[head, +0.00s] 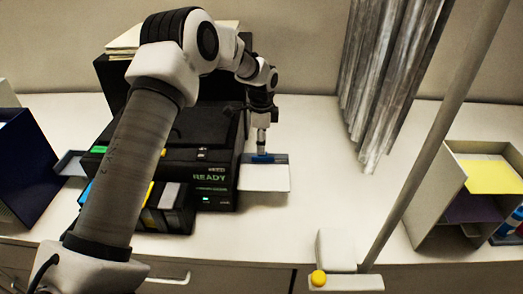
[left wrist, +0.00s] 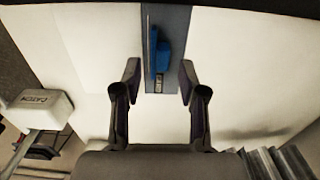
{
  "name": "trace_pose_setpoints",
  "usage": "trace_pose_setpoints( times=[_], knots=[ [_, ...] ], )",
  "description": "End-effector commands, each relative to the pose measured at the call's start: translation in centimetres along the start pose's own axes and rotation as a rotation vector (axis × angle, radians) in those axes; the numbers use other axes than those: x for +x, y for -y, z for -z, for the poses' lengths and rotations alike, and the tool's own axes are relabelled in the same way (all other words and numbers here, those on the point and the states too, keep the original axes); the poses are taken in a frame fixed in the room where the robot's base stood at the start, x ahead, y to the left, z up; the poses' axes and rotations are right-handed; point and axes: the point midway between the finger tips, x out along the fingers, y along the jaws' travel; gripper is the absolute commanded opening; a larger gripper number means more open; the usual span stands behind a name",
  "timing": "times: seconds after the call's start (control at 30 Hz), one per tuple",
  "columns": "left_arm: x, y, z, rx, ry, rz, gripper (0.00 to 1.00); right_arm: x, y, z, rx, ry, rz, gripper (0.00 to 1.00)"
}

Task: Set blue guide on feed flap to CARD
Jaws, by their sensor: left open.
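The black printer (head: 208,155) shows a green READY on its front. Its feed flap (head: 279,158) juts out on the right side, with a white sheet (head: 264,178) at it. The blue guide (head: 261,158) sits on the flap's grey-blue strip (left wrist: 150,12). In the left wrist view the blue guide (left wrist: 161,48) stands ahead of and between the fingers. My left gripper (head: 262,142) is above the guide, pointing down. In the left wrist view my left gripper (left wrist: 159,80) is open and empty, a finger on each side. No CARD mark is legible.
A grey pole (head: 432,145) rises by a white block with a yellow knob (head: 318,278). A block marked CATCH (left wrist: 38,104) shows at left in the wrist view. Grey hanging strips (head: 385,80) are behind. An open shelf box (head: 455,200) stands right. The table between is clear.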

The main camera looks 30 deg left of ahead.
Motion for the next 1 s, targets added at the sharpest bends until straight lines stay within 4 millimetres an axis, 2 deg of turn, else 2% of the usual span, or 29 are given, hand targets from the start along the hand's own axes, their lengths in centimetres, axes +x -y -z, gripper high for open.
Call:
trace_pose_setpoints(
  times=[0.03,0.2,0.3,0.43,0.67,0.7,0.8,0.9,1.0],
  knots=[
    [-1.4,0.1,0.1,0.000,-0.003,0.005,0.42,0.0,0.0,0.0,0.000,0.000,0.000,0.00],
    [-5.7,0.1,0.1,0.001,-0.001,0.003,0.42,0.0,0.0,0.0,0.000,0.000,0.000,0.00],
    [-7.4,0.2,0.1,0.001,0.000,0.002,0.42,0.0,0.0,0.0,0.000,0.000,0.000,0.00],
    [-8.3,0.1,0.1,0.001,0.001,-0.001,0.42,0.0,0.0,0.0,0.000,0.000,0.000,0.00],
    [-8.4,0.1,0.1,0.001,0.001,-0.002,0.42,0.0,0.0,0.0,0.000,0.000,0.000,0.00],
    [-7.6,0.1,0.1,0.001,0.002,-0.003,0.42,0.4,0.0,0.0,0.000,0.000,0.000,0.00],
    [-3.5,0.3,0.4,0.001,0.003,-0.003,0.42,2.0,0.0,0.0,0.000,0.000,0.000,0.00],
    [-3.6,0.5,0.5,0.001,0.000,0.002,0.42,1.2,0.0,0.0,0.000,0.001,0.000,0.00],
    [-2.5,0.4,0.4,0.001,0.001,-0.001,0.42,0.5,0.0,0.0,0.000,-0.001,0.000,0.00]
  ],
)
